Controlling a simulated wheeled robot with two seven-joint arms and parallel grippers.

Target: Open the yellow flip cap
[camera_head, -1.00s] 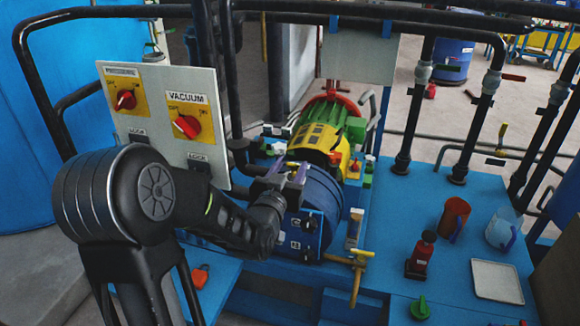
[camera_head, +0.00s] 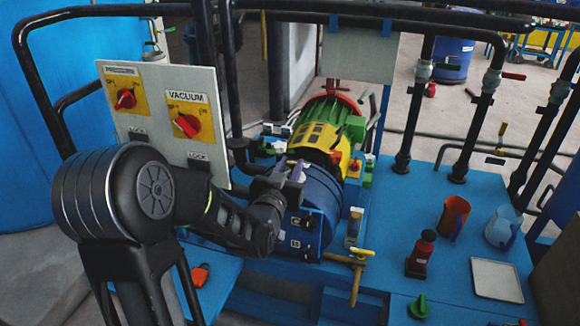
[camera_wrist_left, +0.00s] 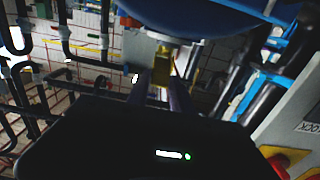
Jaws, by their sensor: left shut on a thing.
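A small yellow piece, which looks like the flip cap, shows between my fingers in the left wrist view (camera_wrist_left: 163,61). It is under the edge of a large blue round body (camera_wrist_left: 205,18). In the head view, my left gripper (camera_head: 290,173) is at the near upper side of the blue cylinder (camera_head: 324,198); the cap there is hidden behind the gripper and wrist. The left gripper, also in the left wrist view (camera_wrist_left: 163,80), is shut on the yellow piece. My right gripper is not in view.
A yellow and green motor (camera_head: 322,133) sits behind the cylinder. A brass valve handle (camera_head: 352,262) is at its near right.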

